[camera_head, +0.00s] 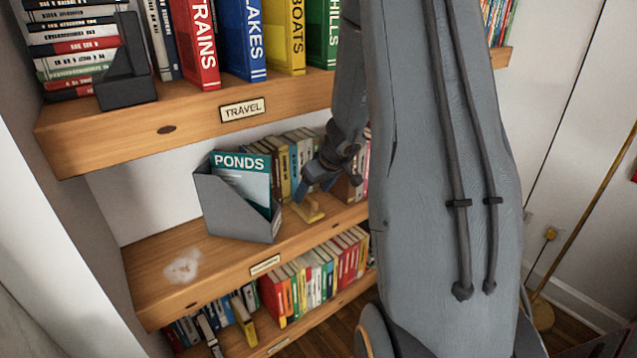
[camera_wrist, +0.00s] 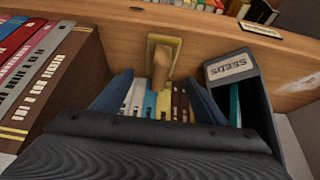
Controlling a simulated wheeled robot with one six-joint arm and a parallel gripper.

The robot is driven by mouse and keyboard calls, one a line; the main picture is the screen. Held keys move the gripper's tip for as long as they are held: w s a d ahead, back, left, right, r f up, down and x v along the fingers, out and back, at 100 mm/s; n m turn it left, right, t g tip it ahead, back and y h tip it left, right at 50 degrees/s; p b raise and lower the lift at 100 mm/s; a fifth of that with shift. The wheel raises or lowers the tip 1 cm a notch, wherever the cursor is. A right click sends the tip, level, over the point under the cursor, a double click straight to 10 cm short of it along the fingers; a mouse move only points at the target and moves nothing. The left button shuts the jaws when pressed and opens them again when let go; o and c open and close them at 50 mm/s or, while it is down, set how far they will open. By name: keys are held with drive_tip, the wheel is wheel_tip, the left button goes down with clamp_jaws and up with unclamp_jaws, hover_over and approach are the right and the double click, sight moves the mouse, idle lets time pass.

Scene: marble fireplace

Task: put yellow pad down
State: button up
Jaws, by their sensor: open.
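The yellow pad (camera_head: 311,211) has a wooden knob-like handle and rests on the middle shelf near its front edge, just right of the grey magazine holder. In the wrist view, the yellow pad (camera_wrist: 174,43) shows behind its handle (camera_wrist: 160,72). My gripper (camera_head: 318,184) is just above the pad in the head view. In the wrist view, my gripper (camera_wrist: 162,83) is open, with a blue-grey finger on each side of the handle and visible gaps between. The pad's underside is hidden.
The grey holder (camera_head: 238,216) with a PONDS booklet stands close left of the pad. Books (camera_head: 285,160) stand behind. A pale smudge (camera_head: 183,267) marks the bare left part of the middle shelf (camera_head: 150,252). The travel shelf (camera_head: 190,115) overhangs above.

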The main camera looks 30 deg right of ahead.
drive_tip(key=s+a+r+g+y, duration=0.1)
drive_tip(key=s+a+r, duration=0.35)
drive_tip(key=a, duration=0.25)
drive_tip(key=s+a+r+g+y, duration=0.1)
drive_tip(key=s+a+r+g, duration=0.15)
drive_tip(key=s+a, duration=0.4)
drive_tip(key=s+a+m+g+h, duration=0.1)
drive_tip(key=s+a, duration=0.1)
drive_tip(key=s, duration=0.5)
drive_tip(key=s+a+r+m+g+h, duration=0.1)
drive_tip(key=s+a, duration=0.2)
drive_tip(key=s, duration=0.5)
drive_tip(key=shift+a+r, duration=0.15)
drive_tip(key=shift+a, duration=0.15)
drive_tip(key=shift+g, duration=0.25)
